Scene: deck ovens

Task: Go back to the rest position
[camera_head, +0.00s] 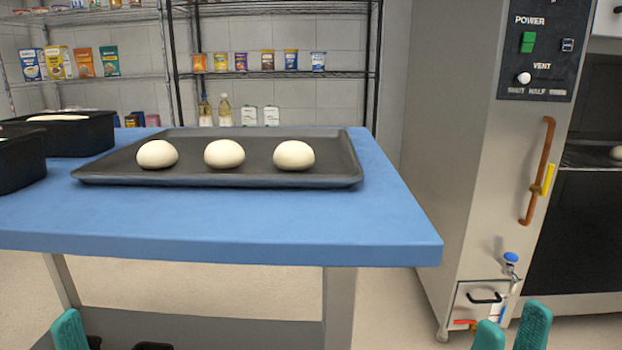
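My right gripper (511,330) shows at the bottom right, in front of the oven. Its two teal fingers stand apart with nothing between them. My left gripper (70,330) shows at the bottom left, below the blue table top (230,228). Only one teal finger of it is clear, so its opening cannot be told. Both grippers are low in the picture and away from the dough. A dark tray (210,180) lies on the table with three pale dough balls (224,153) in a row.
Two black bins (85,133) stand at the table's left end. The steel oven (455,150) stands at the right, with an orange-brown handle (537,172) and a blue-knobbed tap (511,258). Wire shelves (270,74) with packages stand behind. Open floor (395,300) lies between table and oven.

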